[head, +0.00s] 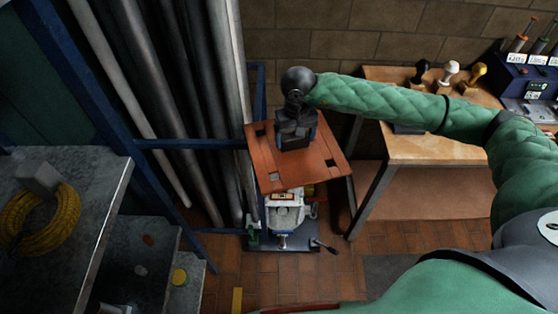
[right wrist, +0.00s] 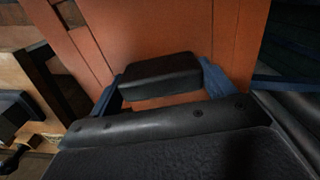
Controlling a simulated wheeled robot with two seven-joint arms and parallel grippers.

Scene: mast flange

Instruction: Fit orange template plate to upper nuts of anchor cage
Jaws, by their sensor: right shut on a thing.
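The orange template plate (head: 315,165) is a flat sheet with small square cut-outs near its corners. It is in the middle of the head view and also fills much of the right wrist view (right wrist: 180,35). My right gripper (head: 294,140) is above the plate, shut on its dark block-shaped handle (right wrist: 160,70), with a blue finger on each side in the right wrist view. I cannot make out the anchor cage or its upper nuts; the plate and gripper hide what lies directly below. My left gripper is not in view.
A white and grey device (head: 285,215) stands on a dark base just below the plate in the picture. Dark pipes in a blue rack (head: 190,144) are close on the left. A wooden bench (head: 430,148) with stamps stands right. A yellow coil (head: 45,220) lies at left.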

